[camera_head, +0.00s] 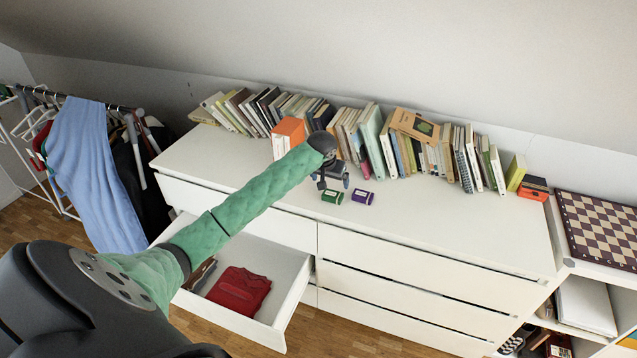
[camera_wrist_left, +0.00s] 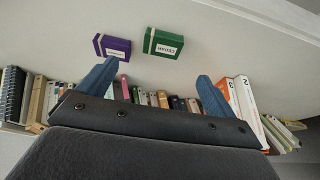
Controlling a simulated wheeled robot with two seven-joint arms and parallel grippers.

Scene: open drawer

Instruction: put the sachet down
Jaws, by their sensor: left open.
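A green sachet (camera_head: 332,197) with a pale band and a label lies on the white dresser top (camera_head: 440,225). A purple sachet (camera_head: 362,197) lies just right of it, with a small gap between them. My left gripper (camera_head: 331,180) is open above the dresser top, close behind the green sachet. In the left wrist view the open fingers (camera_wrist_left: 152,82) have nothing between them. The green sachet (camera_wrist_left: 174,43) and the purple sachet (camera_wrist_left: 113,46) show beyond the fingertips, apart from them. The label on the green one seems to read "CEDAR". My right gripper is not in view.
An open drawer (camera_head: 290,268) below holds a folded red garment (camera_head: 238,290). The dresser top at front right is clear.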

